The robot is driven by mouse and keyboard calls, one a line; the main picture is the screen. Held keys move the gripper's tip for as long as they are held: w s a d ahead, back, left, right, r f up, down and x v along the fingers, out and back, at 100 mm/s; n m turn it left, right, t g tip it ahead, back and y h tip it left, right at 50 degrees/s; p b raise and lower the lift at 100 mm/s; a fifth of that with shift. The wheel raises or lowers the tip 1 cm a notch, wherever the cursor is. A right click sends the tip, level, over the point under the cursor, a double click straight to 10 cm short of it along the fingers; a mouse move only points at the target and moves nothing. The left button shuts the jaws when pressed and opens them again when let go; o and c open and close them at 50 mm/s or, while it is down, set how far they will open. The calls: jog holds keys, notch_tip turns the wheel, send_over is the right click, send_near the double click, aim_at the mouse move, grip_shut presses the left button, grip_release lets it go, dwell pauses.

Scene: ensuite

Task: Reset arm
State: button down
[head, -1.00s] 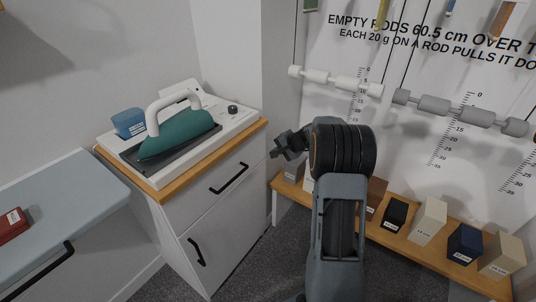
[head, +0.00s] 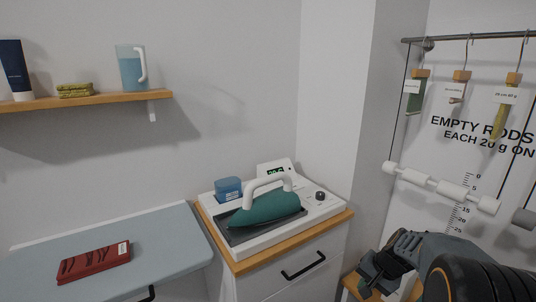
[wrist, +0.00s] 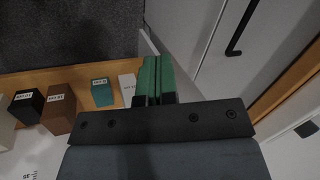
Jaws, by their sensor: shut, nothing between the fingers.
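My gripper (head: 380,284) is at the lower right of the head view, in front of the cabinet's right side. In the wrist view its two green fingers (wrist: 158,78) lie side by side and are shut with nothing between them. My arm reaches in from the lower right corner of the head view.
A teal iron (head: 266,208) sits on a white station on a cabinet (head: 318,262). A red folded item (head: 94,263) lies on the grey-blue board (head: 165,243). A wall shelf (head: 60,103) holds a pitcher (head: 130,68). Labelled blocks (wrist: 58,112) stand on a wooden ledge (wrist: 78,80).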

jog(key=s+a+r+n+h+p, duration=0.1)
jog(key=s+a+r+n+p, duration=0.3)
jog(key=s+r, duration=0.3)
jog(key=s+a+r+n+h+p, duration=0.2)
jog(key=s+a+r+n+p, duration=0.2)
jog(key=r, duration=0.7)
jog(key=s+a+p, duration=0.2)
jog(key=s, duration=0.1)
jog(key=shift+a+r+t, duration=0.2)
jog(key=shift+a+t, duration=0.2)
jog(key=c, duration=1.8)
grip_release()
jog(key=shift+s, duration=0.1)
